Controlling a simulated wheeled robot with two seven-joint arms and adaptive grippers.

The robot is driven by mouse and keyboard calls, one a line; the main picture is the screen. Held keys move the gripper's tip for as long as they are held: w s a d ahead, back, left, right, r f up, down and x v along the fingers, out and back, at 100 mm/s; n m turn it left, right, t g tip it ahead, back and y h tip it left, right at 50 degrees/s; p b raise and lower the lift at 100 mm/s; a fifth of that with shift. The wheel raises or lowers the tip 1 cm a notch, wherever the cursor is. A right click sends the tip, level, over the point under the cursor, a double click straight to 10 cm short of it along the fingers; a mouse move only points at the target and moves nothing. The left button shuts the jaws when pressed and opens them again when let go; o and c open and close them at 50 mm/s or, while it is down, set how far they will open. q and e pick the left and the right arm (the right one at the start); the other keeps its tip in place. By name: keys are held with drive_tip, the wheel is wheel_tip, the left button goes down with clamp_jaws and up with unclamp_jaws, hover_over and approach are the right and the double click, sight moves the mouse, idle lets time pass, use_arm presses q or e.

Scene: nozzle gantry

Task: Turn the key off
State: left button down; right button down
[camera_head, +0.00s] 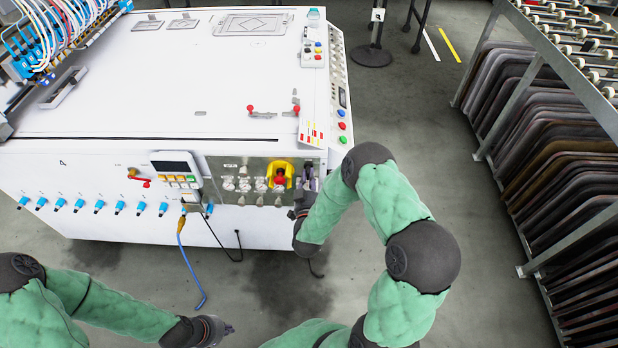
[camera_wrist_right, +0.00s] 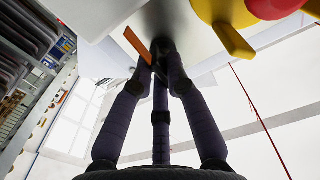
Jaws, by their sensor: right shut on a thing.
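My right gripper (camera_head: 307,182) is at the right end of the grey control panel (camera_head: 233,167) on the machine's front. In the right wrist view its dark fingers (camera_wrist_right: 160,58) come together on a small part at the panel, which I take to be the key; the fingers hide most of it. A thin orange piece (camera_wrist_right: 136,43) sticks out beside the fingertips. The key's turn position cannot be told. My left gripper (camera_head: 226,328) is low in the head view, away from the machine; its finger opening is unclear.
A yellow and red rotary switch (camera_head: 280,174) sits just left of my right gripper; its yellow part also shows close by in the wrist view (camera_wrist_right: 228,22). Blue connectors (camera_head: 98,206) and a hanging blue cable (camera_head: 192,268) are further left. A rack (camera_head: 560,160) stands at the right.

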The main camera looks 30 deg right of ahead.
drive_tip(key=shift+n, duration=0.4)
drive_tip(key=c, duration=1.2)
unclamp_jaws()
drive_tip(key=v, duration=1.2)
drive_tip(key=shift+f, duration=0.1)
